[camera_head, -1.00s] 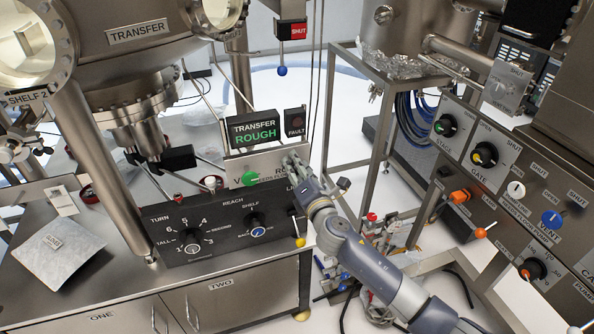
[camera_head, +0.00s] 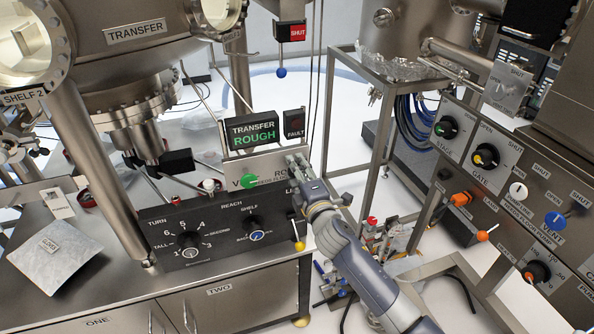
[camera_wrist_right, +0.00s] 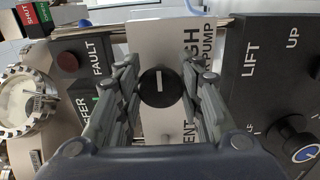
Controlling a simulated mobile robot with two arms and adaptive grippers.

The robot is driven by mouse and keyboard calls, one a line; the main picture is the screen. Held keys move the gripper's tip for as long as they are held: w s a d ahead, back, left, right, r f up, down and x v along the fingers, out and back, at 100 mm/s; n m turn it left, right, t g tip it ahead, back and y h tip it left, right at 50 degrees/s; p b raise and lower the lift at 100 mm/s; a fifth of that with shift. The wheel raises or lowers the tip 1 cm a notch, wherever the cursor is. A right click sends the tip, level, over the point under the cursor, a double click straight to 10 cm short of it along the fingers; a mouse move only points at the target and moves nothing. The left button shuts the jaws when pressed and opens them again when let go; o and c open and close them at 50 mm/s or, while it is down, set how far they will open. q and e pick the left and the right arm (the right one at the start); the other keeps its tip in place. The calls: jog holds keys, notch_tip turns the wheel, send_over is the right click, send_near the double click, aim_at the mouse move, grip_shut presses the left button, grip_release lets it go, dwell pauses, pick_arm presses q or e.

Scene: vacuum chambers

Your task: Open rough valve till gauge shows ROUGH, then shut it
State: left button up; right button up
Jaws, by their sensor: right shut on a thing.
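The gauge display (camera_head: 253,131) reads TRANSFER ROUGH, with ROUGH in green. Below it is a pale panel (camera_head: 228,170) with a green knob (camera_head: 250,181) at its left. My right gripper (camera_head: 294,160) is at the panel's right end and covers part of the ROUGH label. In the right wrist view, the black rough valve knob (camera_wrist_right: 160,87) sits between the fingers of my right gripper (camera_wrist_right: 165,82), which are closed on it. The knob's white mark runs upright in that view, along the direction of the label's lettering. My left gripper is not in view.
A dark FAULT box (camera_head: 294,123) stands just above my right gripper. A black control panel (camera_head: 215,222) with dials and a yellow-tipped lever (camera_head: 299,245) lies below. A steel frame (camera_head: 375,150) and a second knob panel (camera_head: 500,190) stand to the right.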

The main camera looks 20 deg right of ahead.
dwell(0.4)
jog(key=o, duration=1.1)
jog(key=s, duration=1.2)
jog(key=shift+d, duration=0.2)
